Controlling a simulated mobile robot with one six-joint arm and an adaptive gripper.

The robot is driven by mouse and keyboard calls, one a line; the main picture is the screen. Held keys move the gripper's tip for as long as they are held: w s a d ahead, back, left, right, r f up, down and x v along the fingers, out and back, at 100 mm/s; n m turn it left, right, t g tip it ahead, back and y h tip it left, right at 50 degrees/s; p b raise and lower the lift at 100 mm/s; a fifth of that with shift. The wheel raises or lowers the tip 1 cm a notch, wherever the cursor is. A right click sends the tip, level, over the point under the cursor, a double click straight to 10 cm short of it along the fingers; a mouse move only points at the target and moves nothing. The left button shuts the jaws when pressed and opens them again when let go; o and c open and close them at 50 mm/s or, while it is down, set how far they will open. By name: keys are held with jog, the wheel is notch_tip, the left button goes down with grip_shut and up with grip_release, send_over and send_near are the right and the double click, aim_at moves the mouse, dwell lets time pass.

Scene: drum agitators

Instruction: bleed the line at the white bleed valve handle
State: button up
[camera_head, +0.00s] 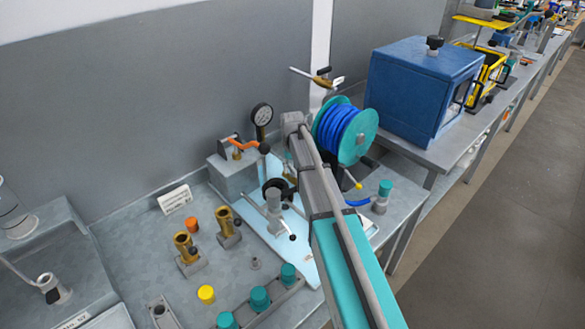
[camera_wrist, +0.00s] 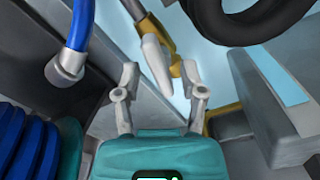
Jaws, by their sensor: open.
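The white bleed valve handle (camera_wrist: 156,58) shows in the wrist view, just beyond and between my fingertips. It sits on a brass-coloured valve body (camera_wrist: 168,32) and slants downward in the picture. My gripper (camera_wrist: 160,78) is open, with one grey finger on each side of the handle's lower end. I see no clear contact between fingers and handle. In the head view my arm covers the gripper, and I cannot make out the white handle there.
A blue hose with a grey end (camera_wrist: 65,68) hangs close on the left, above the blue hose reel (camera_head: 346,130). A black ring (camera_wrist: 262,18) and a grey block (camera_wrist: 262,105) stand close on the right. A pressure gauge (camera_head: 261,115) stands left of my arm.

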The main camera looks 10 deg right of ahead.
jog(key=m, duration=0.5)
jog(key=shift+m, duration=0.4)
jog(key=m, duration=0.6)
jog(key=shift+r+m+p, duration=0.3)
notch_tip(320, 180, up, 14)
jog(key=p, duration=1.4)
jog(key=s+f+n+b, duration=0.2)
jog(key=s+n, duration=0.4)
jog(key=s, duration=0.7)
jog(key=s+a+f+n+b, duration=0.1)
jog(key=s+n, duration=0.5)
jog(key=s, duration=0.7)
jog(key=shift+f+b, duration=0.9)
jog(key=shift+b, duration=0.05)
